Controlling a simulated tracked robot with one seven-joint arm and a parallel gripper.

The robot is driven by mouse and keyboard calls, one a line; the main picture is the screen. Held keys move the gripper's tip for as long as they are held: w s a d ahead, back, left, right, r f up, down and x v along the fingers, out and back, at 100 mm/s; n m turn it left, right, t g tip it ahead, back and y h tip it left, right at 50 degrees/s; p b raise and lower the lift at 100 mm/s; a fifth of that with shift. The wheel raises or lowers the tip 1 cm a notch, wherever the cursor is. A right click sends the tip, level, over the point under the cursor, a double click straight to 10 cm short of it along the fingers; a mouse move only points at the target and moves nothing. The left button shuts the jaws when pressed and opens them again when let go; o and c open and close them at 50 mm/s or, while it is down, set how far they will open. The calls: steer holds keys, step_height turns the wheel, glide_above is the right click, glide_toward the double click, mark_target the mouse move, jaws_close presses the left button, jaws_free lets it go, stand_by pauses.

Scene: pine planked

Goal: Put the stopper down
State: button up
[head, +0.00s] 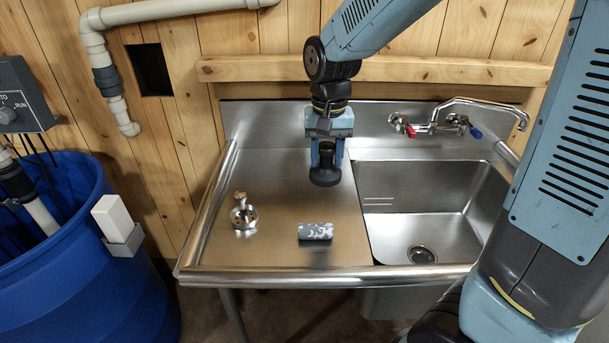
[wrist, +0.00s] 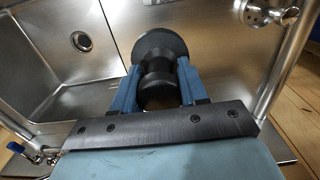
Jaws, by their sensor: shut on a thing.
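The stopper (head: 325,173) is a black piece with a wide round flange at its lower end and a narrower neck above. My gripper (head: 327,150) points down and is shut on the stopper's neck. In the head view it is over the back right part of the steel drainboard (head: 270,200), near the sink's left edge. In the wrist view the stopper (wrist: 158,70) sits between the two blue fingers (wrist: 157,88), flange away from the palm. I cannot tell for sure whether the flange touches the steel or hangs just above it.
A metal piece with a knobbed handle (head: 243,216) stands at left. The sink basin (head: 430,210) with its drain is to the right, under a faucet (head: 435,127). A blue barrel (head: 75,260) stands left of the counter.

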steer(key=shift+w+a+f, duration=0.3)
steer(key=shift+w+f, duration=1.2)
steer(key=shift+w, duration=0.45)
steer(key=shift+w+a+f, duration=0.35)
steer(key=shift+w+f, duration=1.2)
steer(key=shift+w, duration=0.35)
steer(key=shift+w+a+f, duration=0.3)
steer(key=shift+w+f, duration=1.2)
steer(key=shift+w, duration=0.45)
steer(key=shift+f, duration=1.45)
steer(key=shift+f, duration=0.1)
steer(key=o, duration=1.2)
